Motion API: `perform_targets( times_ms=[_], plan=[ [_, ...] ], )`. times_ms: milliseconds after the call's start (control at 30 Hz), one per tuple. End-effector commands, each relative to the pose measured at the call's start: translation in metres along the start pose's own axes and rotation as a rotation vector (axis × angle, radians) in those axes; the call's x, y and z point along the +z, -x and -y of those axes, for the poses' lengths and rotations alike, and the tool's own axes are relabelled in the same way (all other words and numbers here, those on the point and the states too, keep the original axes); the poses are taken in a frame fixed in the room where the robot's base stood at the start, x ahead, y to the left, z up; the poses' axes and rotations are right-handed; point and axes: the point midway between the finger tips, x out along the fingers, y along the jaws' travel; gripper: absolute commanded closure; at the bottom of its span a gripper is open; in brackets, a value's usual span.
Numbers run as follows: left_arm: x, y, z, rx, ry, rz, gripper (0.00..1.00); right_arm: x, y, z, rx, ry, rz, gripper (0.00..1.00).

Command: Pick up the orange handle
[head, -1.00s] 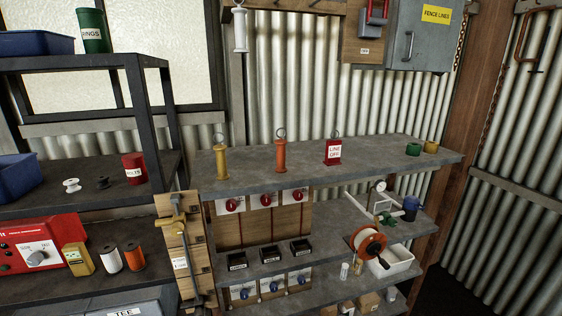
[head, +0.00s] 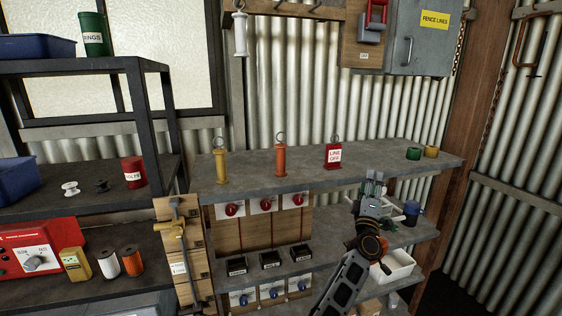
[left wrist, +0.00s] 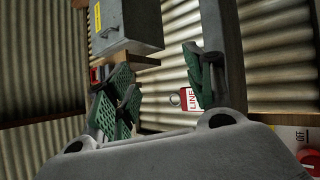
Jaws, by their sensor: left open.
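The orange handle (head: 281,160) stands upright on the grey top shelf (head: 385,168), with a metal ring at its top. It stands between a yellow handle (head: 221,166) on its left and a red "LINE OFF" block (head: 333,154) on its right. My left gripper (head: 373,180) is open and empty, to the right of the orange handle and of the red block, near the shelf's front edge. In the left wrist view its green-padded fingers (left wrist: 160,92) are apart, with the red block (left wrist: 191,100) beyond them. I cannot make out the orange handle there. My right gripper is not in view.
A white handle (head: 240,36) hangs from a rail above. Green (head: 413,153) and yellow (head: 431,151) rolls sit at the shelf's right. A grey cabinet (head: 420,45) is on the wall. Red switches (head: 265,203) are below the shelf. The shelf around the orange handle is clear.

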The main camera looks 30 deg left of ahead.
Motion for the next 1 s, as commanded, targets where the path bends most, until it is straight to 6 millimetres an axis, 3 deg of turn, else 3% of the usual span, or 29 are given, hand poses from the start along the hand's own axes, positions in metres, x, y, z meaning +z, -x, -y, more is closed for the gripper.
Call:
perform_targets(
  times_ms=[33,200,400,700,1000],
  plan=[
    [-0.017,-0.006,-0.019,0.023,0.071,-0.056,0.47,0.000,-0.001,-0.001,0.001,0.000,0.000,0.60],
    [-0.076,-0.013,-0.065,0.084,0.328,-0.245,0.47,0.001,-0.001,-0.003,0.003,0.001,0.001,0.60],
    [-0.140,-0.005,-0.092,0.131,0.641,-0.460,0.47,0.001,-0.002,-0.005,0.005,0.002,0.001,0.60],
    [-0.204,0.027,-0.087,0.158,1.079,-0.761,0.47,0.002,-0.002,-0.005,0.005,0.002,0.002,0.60],
    [-0.223,0.059,-0.060,0.171,1.357,-0.988,0.47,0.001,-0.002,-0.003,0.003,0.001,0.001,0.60]
  ],
)
